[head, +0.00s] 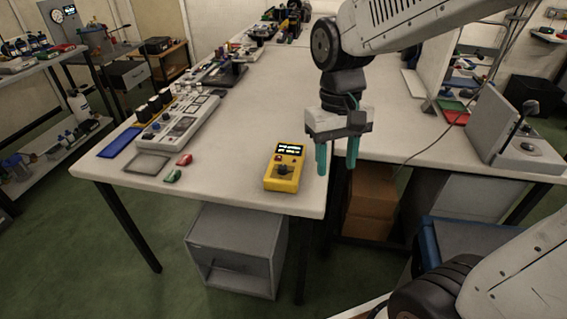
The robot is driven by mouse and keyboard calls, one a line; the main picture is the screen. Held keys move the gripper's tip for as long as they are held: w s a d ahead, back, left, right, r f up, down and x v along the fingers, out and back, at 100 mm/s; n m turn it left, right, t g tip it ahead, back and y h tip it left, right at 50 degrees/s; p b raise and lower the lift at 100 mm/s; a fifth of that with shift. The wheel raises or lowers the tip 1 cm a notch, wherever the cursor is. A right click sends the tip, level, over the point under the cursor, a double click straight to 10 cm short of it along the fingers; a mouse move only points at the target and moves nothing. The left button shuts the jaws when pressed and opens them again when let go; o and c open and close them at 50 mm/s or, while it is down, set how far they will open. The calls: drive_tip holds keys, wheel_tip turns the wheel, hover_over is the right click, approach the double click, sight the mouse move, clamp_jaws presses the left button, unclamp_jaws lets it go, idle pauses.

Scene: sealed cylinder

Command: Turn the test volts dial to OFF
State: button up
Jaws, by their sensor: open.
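A yellow handheld tester (283,173) lies on the white workbench near its front edge. It has a lit dark display (289,150) at its far end and a dark round dial (282,170) on its face. The dial's markings and setting are too small to read. My gripper (337,158) hangs to the right of the tester, pointing down, with its two teal fingers apart. It is empty and apart from the tester.
The white workbench (235,195) is clear around the tester. A grey control panel (181,122), a red piece (184,159) and a green piece (172,176) lie to the left. A grey device (505,130) stands on the right bench. A thin cable (425,145) runs behind my gripper.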

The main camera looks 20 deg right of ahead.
drive_tip(key=w+a+f+m, duration=0.1)
drive_tip(key=w+a+f, duration=0.1)
drive_tip(key=w+f, duration=0.45)
drive_tip(key=w+a+f+m, duration=0.1)
drive_tip(key=w+f, duration=0.2)
drive_tip(key=w, duration=0.6)
drive_tip(key=m+t, duration=0.1)
hover_over(283, 167)
drive_tip(key=shift+r, duration=0.15)
drive_tip(key=shift+w+m+t, duration=0.1)
drive_tip(key=shift+m+t, duration=0.2)
drive_tip(key=shift+m, duration=0.1)
wheel_tip(283, 167, down, 8)
drive_tip(key=shift+r, duration=0.15)
drive_tip(key=c, duration=1)
